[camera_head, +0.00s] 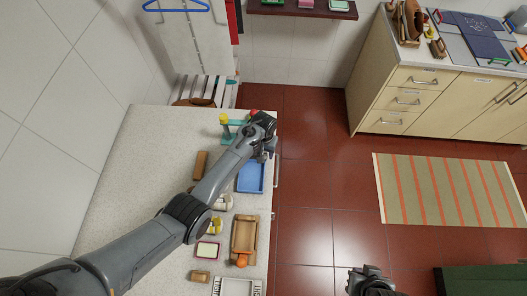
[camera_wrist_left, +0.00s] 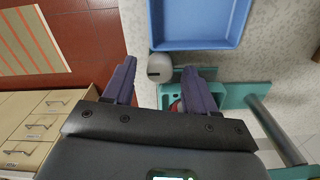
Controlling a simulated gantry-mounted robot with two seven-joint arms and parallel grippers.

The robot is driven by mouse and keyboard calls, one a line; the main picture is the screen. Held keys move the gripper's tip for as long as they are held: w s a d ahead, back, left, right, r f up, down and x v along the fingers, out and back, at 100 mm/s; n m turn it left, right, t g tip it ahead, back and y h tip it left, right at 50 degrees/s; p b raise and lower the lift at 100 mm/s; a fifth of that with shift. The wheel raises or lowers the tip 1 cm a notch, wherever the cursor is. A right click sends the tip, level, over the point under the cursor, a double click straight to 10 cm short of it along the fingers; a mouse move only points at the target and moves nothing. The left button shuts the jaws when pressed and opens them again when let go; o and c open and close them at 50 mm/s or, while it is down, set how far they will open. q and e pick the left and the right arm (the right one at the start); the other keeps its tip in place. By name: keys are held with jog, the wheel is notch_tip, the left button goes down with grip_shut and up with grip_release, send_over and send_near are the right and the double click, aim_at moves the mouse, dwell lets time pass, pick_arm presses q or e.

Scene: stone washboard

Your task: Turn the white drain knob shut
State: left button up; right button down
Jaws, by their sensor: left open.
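A small, round, pale grey-white knob (camera_wrist_left: 160,67) shows in the left wrist view, just below the blue tray and beside the teal fixture (camera_wrist_left: 236,97). My left gripper (camera_wrist_left: 160,72) is open, and the knob appears between its two purple-grey fingertips. I cannot tell whether a finger touches it or how far the knob is turned. In the head view, my left gripper (camera_head: 265,153) is at the counter's right edge and hides the knob. The teal fixture (camera_head: 229,130) stands left of it. My right gripper (camera_head: 369,273) is over the floor at the bottom; its fingers are unclear.
A blue tray (camera_head: 250,177) lies on the speckled counter (camera_head: 140,150) just below my left gripper. A wooden tray (camera_head: 244,237), a brown block (camera_head: 201,163) and small items lie nearby. A red part (camera_wrist_left: 175,105) shows by the right finger. The red floor is open right of the counter.

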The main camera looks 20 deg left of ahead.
pick_arm(q)
jog(key=shift+f, duration=0.1)
jog(key=shift+c, duration=0.3)
jog(key=c, duration=1)
jog(key=shift+m+p, duration=0.45)
jog(key=shift+m, duration=0.15)
jog(key=o, duration=1.1)
jog(key=shift+c, duration=0.2)
